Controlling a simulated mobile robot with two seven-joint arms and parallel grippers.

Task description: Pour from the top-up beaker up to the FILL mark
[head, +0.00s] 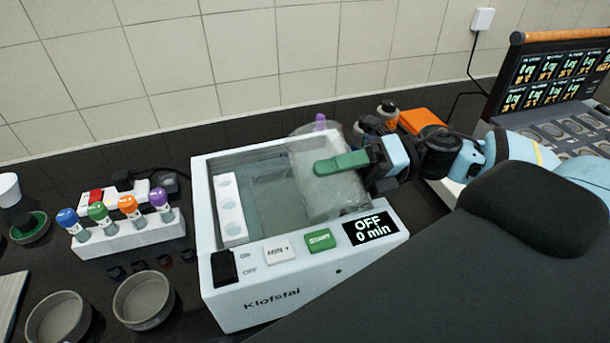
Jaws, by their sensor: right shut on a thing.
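The top-up beaker (338,192) is a clear vessel with a green handle. It is over the right part of the open bath of the white unit (270,297) and looks tilted; I cannot tell whether liquid is flowing. My right gripper (373,164) is shut on the beaker's green handle, at the bath's right side. The bath shows a grey-green interior, with a white strip with round spots along its left side. I cannot make out the FILL mark or the liquid level. The unit's display (370,227) reads "OFF 0 min". My left gripper is not in view.
A white rack (125,238) with several coloured-capped tubes stands left of the unit. Two round sieves (143,300) sit at the front left. A clear lid with a purple knob (320,121) is behind the unit. An orange box (423,121) and a screened device (548,75) are at the right.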

